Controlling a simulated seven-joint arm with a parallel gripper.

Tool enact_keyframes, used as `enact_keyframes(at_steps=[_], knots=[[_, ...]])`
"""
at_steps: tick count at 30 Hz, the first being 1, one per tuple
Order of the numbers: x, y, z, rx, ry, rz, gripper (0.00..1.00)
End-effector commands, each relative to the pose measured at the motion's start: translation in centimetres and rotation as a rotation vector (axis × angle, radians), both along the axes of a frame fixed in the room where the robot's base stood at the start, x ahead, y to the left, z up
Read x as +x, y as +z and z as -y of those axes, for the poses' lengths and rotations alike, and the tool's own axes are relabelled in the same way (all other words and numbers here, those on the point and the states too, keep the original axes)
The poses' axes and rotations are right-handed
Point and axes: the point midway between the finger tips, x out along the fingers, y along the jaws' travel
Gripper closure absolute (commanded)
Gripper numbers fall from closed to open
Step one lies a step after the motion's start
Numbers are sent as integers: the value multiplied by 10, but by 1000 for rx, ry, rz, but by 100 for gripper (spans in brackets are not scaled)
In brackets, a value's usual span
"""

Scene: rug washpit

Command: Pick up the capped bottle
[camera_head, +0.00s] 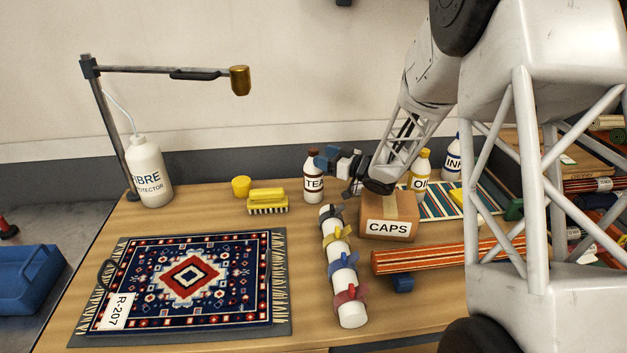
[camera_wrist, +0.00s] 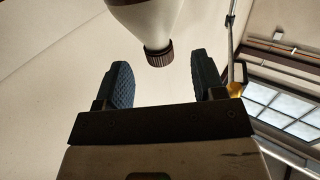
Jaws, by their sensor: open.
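The TEA bottle (camera_head: 314,185) stands upright on the wooden table, with a dark brown cap and a white label. A pale bottle with a ribbed dark brown cap, apparently this one, shows in the wrist view (camera_wrist: 158,52), which looks upside down. My gripper (camera_head: 325,160) is just right of the bottle's top in the head view. In the wrist view its two blue textured fingers (camera_wrist: 163,80) are spread, with the cap beyond and between their tips. Nothing is between the pads. Whether a finger touches the bottle I cannot tell.
The CAPS box (camera_head: 389,228) stands close right of the bottle, with the OIL bottle (camera_head: 421,165) behind. A yellow brush (camera_head: 267,201) and yellow pot (camera_head: 241,186) are left. A white roll with coloured ties (camera_head: 341,275) lies in front. The patterned rug (camera_head: 190,280) fills the front left.

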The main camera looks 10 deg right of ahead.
Motion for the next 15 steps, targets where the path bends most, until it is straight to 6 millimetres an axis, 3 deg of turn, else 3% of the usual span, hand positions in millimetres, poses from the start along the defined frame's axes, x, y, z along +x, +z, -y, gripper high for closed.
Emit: enact_keyframes(at_steps=[15], knots=[[7, 0, -10, 1, 0, 1, 37]])
